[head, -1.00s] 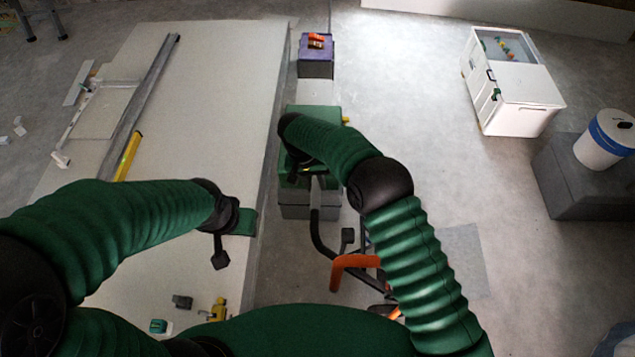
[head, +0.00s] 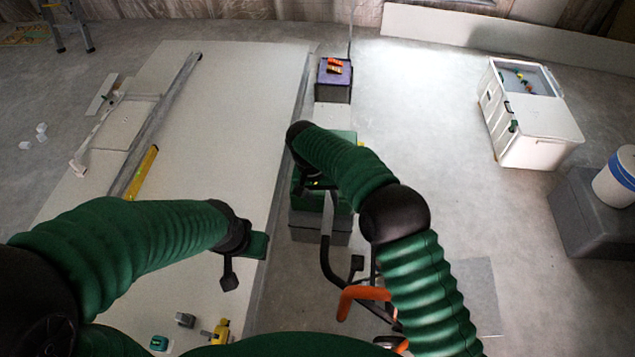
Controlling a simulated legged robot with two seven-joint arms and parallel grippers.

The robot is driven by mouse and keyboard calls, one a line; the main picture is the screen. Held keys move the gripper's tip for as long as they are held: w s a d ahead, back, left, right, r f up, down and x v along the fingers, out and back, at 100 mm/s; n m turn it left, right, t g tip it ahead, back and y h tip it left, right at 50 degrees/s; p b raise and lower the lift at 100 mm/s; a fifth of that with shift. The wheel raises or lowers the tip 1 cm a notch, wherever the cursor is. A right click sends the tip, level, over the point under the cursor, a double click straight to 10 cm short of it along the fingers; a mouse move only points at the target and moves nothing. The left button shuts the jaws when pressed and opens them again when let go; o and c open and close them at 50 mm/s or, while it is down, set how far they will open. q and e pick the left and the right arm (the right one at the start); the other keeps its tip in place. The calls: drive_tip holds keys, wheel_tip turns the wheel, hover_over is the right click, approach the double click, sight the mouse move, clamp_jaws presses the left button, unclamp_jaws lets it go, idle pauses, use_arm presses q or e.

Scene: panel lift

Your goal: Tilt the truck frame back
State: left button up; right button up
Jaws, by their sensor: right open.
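The truck frame (head: 328,255) is a dark tubular frame with orange handle parts (head: 362,296), low in the middle of the head view. It stands on the floor beside the long pale panel, partly hidden by my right arm. My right gripper (head: 318,184) is open at the upper end of the dark tube; whether it touches the tube I cannot tell. My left gripper (head: 229,272) hangs over the panel's right edge, apart from the frame. Its jaws are too dark to read.
The pale panel (head: 240,110) fills the left, with a metal rail (head: 165,110) and a yellow level (head: 140,172) on it. Green and grey boxes (head: 320,225) stand behind the frame. A purple box (head: 333,88) is farther back. A white cabinet (head: 535,135) stands right; floor between is clear.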

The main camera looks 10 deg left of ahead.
wheel_tip(320, 180, up, 11)
drive_tip(key=a, duration=0.2)
drive_tip(key=shift+a, duration=0.3)
drive_tip(key=shift+d+r, duration=0.1)
drive_tip(key=s+d+t+y, duration=0.15)
drive_tip(key=s+d, duration=0.25)
drive_tip(key=d, duration=1.2)
drive_tip(key=s+d+f, duration=0.1)
drive_tip(key=s+d, duration=0.5)
drive_tip(key=s, duration=0.2)
drive_tip(key=s+d+f+t, duration=0.1)
drive_tip(key=s+d+f, duration=0.1)
drive_tip(key=s+d, duration=0.4)
drive_tip(key=shift+s+f+y, duration=0.3)
drive_tip(key=shift+s+y, duration=0.05)
drive_tip(key=shift+s, duration=0.9)
